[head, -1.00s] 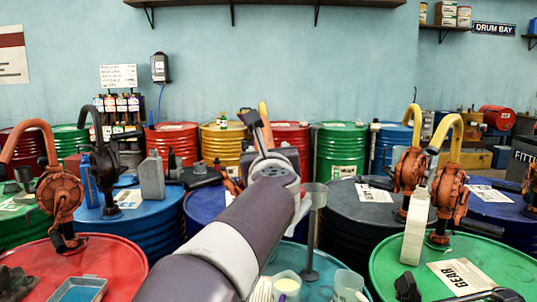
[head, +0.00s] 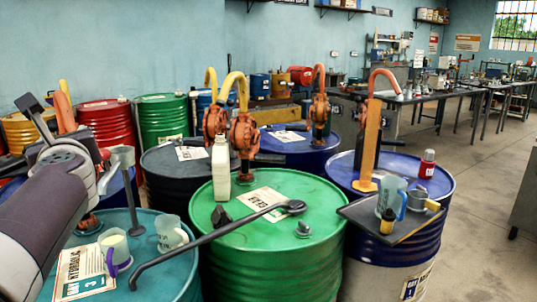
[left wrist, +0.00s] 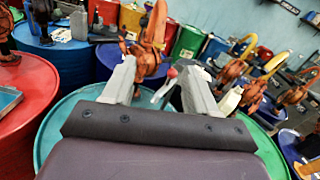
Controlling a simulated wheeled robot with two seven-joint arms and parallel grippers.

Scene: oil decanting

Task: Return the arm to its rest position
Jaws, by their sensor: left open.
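My left arm comes in from the left edge of the head view, over the teal drum (head: 182,288). My left gripper (head: 42,126) is partly hidden by its own wrist there. In the left wrist view its two grey fingers (left wrist: 157,80) stand apart with nothing between them. An orange pump (left wrist: 146,58) shows beyond the fingers. My right gripper is not in view.
On the teal drum stand a cup of pale liquid (head: 114,248), an empty clear cup (head: 170,234) and a grey stand (head: 134,221). The green drum (head: 275,240) bears a white bottle (head: 221,170) and a dark bar (head: 215,237) that overhangs leftward.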

